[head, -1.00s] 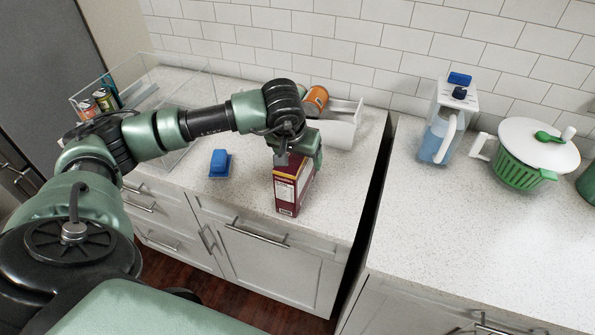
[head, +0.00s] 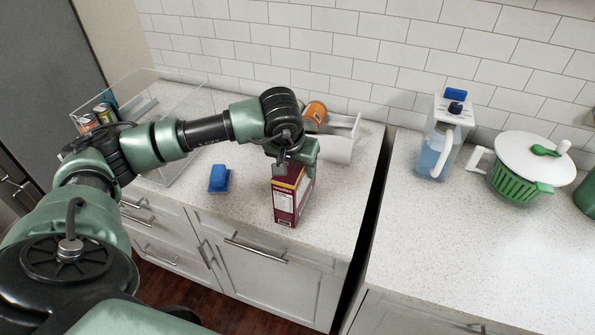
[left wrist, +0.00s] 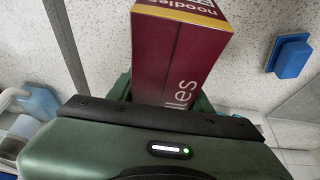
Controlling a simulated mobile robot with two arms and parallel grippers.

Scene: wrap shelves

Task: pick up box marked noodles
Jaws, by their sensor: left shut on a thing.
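The noodles box (head: 286,203) is maroon with a yellow band and stands upright near the front edge of the left counter in the head view. My left gripper (head: 293,167) comes down from above and is shut on its upper part. In the left wrist view the box (left wrist: 178,55) shows the word "noodles" on its end, and green finger parts show on both sides of it. I cannot tell whether its base touches the counter. My right gripper is not in view.
A blue object (head: 219,178) lies left of the box. A clear bin (head: 185,115) with cans, an orange can (head: 315,111) and a white holder (head: 343,140) are behind. A pitcher (head: 437,145) and green strainer (head: 515,180) stand right, beyond a dark gap.

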